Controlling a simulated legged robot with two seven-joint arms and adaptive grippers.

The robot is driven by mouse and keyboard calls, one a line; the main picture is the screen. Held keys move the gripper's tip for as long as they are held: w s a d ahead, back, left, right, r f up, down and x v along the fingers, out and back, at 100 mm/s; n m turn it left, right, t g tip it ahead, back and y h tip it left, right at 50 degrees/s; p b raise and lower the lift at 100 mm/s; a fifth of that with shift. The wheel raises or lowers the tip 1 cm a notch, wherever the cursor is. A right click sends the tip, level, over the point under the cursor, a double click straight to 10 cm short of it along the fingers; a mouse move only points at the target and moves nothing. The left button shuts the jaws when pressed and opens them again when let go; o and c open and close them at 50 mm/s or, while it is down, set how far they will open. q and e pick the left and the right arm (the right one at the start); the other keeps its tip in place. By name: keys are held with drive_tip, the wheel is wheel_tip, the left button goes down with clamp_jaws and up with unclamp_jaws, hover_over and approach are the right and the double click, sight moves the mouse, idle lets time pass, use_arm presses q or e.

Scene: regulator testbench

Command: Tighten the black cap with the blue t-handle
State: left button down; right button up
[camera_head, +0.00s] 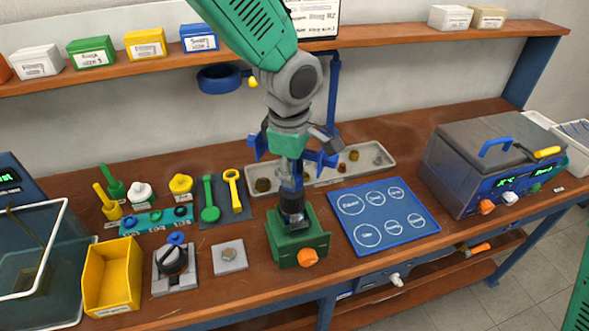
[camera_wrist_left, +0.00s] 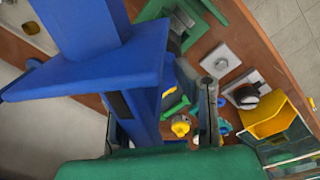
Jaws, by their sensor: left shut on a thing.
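The blue t-handle (camera_head: 325,160) is held by my left gripper (camera_head: 294,168), which reaches down from the top of the head view. In the left wrist view the blue t-handle (camera_wrist_left: 100,70) fills much of the left side, and my left gripper (camera_wrist_left: 165,125) has its fingers around it. Below, the black cap (camera_head: 292,204) sits on top of the green regulator block (camera_head: 285,246), with an orange knob on its front. The tool stands roughly upright above the cap; I cannot tell whether they touch. The right gripper is not in view.
A blue mat with circles (camera_head: 374,242) lies right of the block. A grey tray (camera_head: 370,178) with small fittings is behind. To the left are a grey plate (camera_head: 229,257), a yellow bin (camera_head: 110,280) and several tools. A grey machine (camera_head: 487,165) stands right.

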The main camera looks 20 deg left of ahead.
use_arm(q)
drive_tip(key=shift+f, duration=0.6)
idle(1.4)
drive_tip(key=shift+f, duration=0.1)
idle(0.7)
drive_tip(key=shift+p, duration=0.45)
drive_tip(key=shift+a+m+p, duration=0.1)
drive_tip(key=shift+m+p, duration=0.35)
drive_tip(key=shift+m, duration=0.25)
drive_tip(key=shift+m+p, duration=0.35)
drive_tip(key=shift+m, duration=0.45)
drive_tip(key=shift+a+m+p, duration=0.1)
drive_tip(key=shift+m+p, duration=0.2)
